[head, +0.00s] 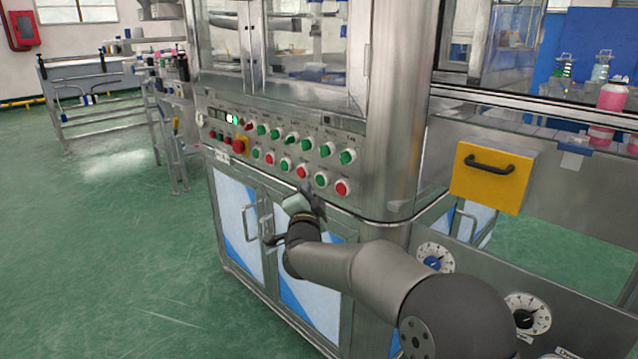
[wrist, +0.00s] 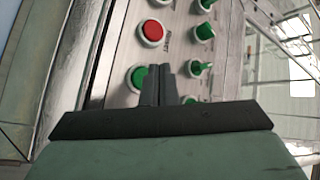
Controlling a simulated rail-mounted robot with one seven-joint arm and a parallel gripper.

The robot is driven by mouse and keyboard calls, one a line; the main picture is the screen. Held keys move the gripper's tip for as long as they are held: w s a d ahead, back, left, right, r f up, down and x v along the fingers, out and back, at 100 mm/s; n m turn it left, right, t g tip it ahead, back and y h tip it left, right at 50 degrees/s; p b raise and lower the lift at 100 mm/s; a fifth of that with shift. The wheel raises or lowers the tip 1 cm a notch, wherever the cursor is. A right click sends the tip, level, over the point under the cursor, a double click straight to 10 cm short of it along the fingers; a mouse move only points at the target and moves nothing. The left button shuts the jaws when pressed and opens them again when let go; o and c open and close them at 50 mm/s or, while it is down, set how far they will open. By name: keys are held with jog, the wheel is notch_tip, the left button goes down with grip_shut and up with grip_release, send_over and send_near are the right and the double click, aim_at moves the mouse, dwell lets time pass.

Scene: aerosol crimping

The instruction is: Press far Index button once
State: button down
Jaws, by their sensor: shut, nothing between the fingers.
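The control panel (head: 225,160) on the machine's front carries a lower row of round green and red push buttons and an upper row of green knobs. Its labels are too small to read, so I cannot tell which button is Index. My gripper (head: 307,188) is shut and empty, just in front of the lower row's right part, near a red button (head: 303,171) and a green button (head: 321,179). In the wrist view, my closed fingertips (wrist: 162,70) partly overlap a green button (wrist: 137,76); contact cannot be told. A red button (wrist: 153,30) is beyond it.
A red emergency knob on a yellow base (head: 240,145) is at the panel's left. A rounded steel column (head: 395,110) stands right of the panel. A yellow box with a black handle (head: 490,178) is further right. Cabinet doors with handles are below. Open green floor lies left.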

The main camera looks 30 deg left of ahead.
jog(key=s, duration=0.2)
jog(key=s+b, duration=0.1)
jog(key=shift+s+a, duration=0.35)
jog(key=shift+s, duration=0.05)
dwell(0.7)
